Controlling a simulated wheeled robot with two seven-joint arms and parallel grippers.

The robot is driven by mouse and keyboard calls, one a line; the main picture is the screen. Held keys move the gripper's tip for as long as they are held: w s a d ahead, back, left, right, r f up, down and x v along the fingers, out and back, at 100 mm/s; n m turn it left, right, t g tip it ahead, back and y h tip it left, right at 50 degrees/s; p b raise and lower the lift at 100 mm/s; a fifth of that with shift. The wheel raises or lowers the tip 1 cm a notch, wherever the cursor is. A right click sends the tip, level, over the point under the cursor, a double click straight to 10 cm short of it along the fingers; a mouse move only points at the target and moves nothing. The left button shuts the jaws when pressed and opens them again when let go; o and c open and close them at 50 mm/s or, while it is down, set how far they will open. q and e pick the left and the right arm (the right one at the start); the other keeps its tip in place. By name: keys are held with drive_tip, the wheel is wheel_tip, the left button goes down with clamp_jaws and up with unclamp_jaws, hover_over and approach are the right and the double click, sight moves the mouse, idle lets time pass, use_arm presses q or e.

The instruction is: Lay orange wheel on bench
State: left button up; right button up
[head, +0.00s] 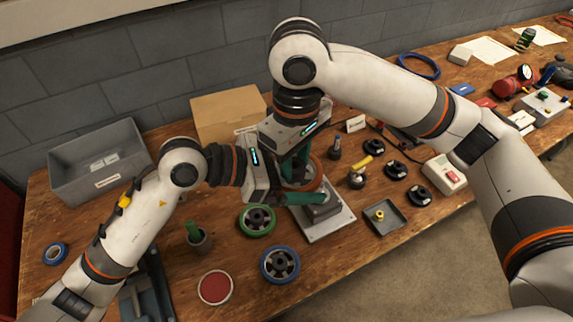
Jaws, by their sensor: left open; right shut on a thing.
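The orange wheel (318,176) is in the middle of the head view, at the grey stand (336,218) on the bench. Much of it is hidden behind my grippers, and I cannot tell whether it touches the stand. My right gripper (297,172) comes down from above and is shut on the orange wheel. My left gripper (312,197) reaches in from the left beside the wheel, with its fingers open close to the stand. The wooden bench (330,268) shows bare wood in front of the stand.
A green wheel (257,220) and a blue wheel (280,265) lie left of the stand. A small grey tray (385,218) and several black knobs (396,169) lie to the right. A cardboard box (228,113) and a grey bin (100,165) stand behind. A red disc (215,288) lies near the front.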

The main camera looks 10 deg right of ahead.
use_arm(q)
drive_tip(key=c, duration=0.7)
drive_tip(key=shift+c, duration=0.9)
use_arm(e)
drive_tip(key=o, duration=1.2)
